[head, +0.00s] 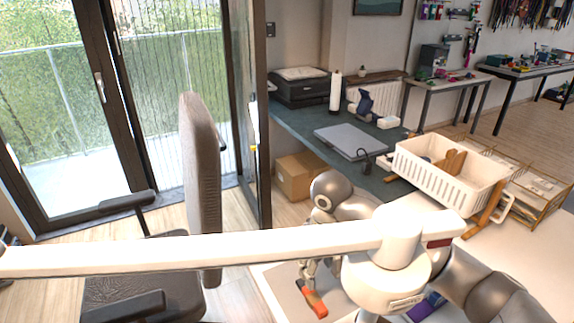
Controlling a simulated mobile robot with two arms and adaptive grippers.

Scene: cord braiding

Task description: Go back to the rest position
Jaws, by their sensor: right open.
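My right gripper (308,276) is small in the lower middle of the head view, below a silver and white arm joint. It is open. An orange and dark object (314,299) shows just below its fingers, over a pale surface; I cannot tell whether they touch. Purple material (428,305) shows at the bottom edge, partly hidden by white and silver parts in front. My left gripper is not in view. No braided cord can be made out clearly.
A long white bar crosses the view. A dark office chair (201,180) stands at left by the glass doors. A white basket (447,178) stands at right. A dark table (290,118) behind carries a closed laptop (349,140) and a printer (305,87). A cardboard box (298,176) is on the floor.

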